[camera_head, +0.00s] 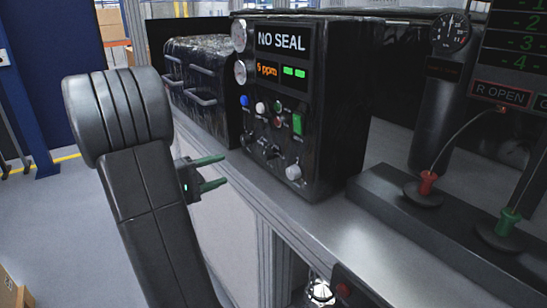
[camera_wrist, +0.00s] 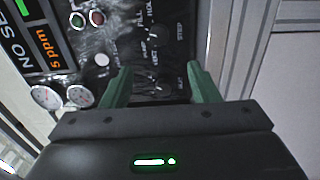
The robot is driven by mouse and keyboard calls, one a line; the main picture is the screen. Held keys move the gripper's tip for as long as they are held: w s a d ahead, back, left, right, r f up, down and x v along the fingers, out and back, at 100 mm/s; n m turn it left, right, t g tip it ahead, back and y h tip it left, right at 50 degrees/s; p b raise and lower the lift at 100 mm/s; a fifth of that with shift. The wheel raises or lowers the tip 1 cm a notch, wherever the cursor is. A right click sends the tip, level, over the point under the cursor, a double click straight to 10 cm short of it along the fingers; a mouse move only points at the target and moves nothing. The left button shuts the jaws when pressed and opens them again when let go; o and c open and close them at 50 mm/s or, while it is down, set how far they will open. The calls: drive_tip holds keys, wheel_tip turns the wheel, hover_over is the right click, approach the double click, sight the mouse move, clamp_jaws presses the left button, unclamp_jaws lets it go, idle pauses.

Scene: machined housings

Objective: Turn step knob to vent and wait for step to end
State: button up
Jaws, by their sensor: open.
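The black control box (camera_head: 330,105) stands on the bench with a front panel of buttons and knobs. The step knob (camera_head: 272,152) is a small dark knob low on this panel. In the wrist view the step knob (camera_wrist: 157,33) lies beyond my fingertips, among the labels PUMP, VENT, FILL and STEP. Its pointer is too blurred to read. The display (camera_head: 281,40) reads NO SEAL, with a ppm reading and two green bars below. My gripper (camera_head: 223,170) is open and empty in front of the panel, apart from the knob. Its green fingers (camera_wrist: 162,80) point at the panel.
A second dark knob (camera_wrist: 155,88) sits beside the step knob, and a white knob (camera_head: 293,172) is lower right. A black case (camera_head: 205,85) stands left of the box. The bench front between is clear.

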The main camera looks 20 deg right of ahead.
sight(263, 156)
drive_tip(key=p+x, duration=0.2)
drive_tip(key=x, duration=1.1)
drive_tip(key=shift+s+d, duration=0.1)
drive_tip(key=shift+d, duration=0.1)
drive_tip(key=c, duration=1)
drive_tip(key=shift+o, duration=0.2)
